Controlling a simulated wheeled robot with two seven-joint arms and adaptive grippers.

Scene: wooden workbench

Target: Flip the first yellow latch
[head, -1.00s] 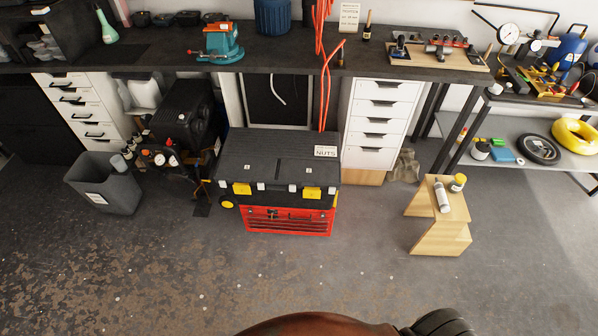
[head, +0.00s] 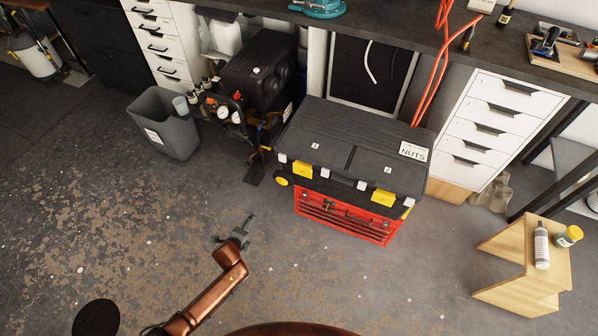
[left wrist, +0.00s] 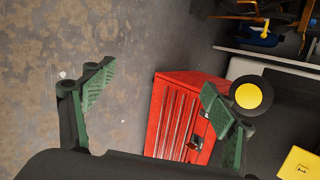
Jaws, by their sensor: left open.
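A black toolbox (head: 350,147) with a grey-black lid stands on a red drawer chest (head: 345,217). Its front edge carries a left yellow latch (head: 302,169) and a right yellow latch (head: 383,197). My left gripper (head: 234,229) is open and empty, over the floor left of the chest and apart from it. In the left wrist view, its spread green fingers (left wrist: 157,82) have the red chest (left wrist: 180,115) behind them. A yellow latch (left wrist: 299,164) shows at the lower right there, away from the fingers. My right gripper is out of view.
A yellow-hubbed wheel (head: 281,180) sits at the toolbox's left corner. A black compressor (head: 258,72) and grey bin (head: 164,124) stand left of it. A wooden stool (head: 525,270) with bottles stands right. The floor in front is clear.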

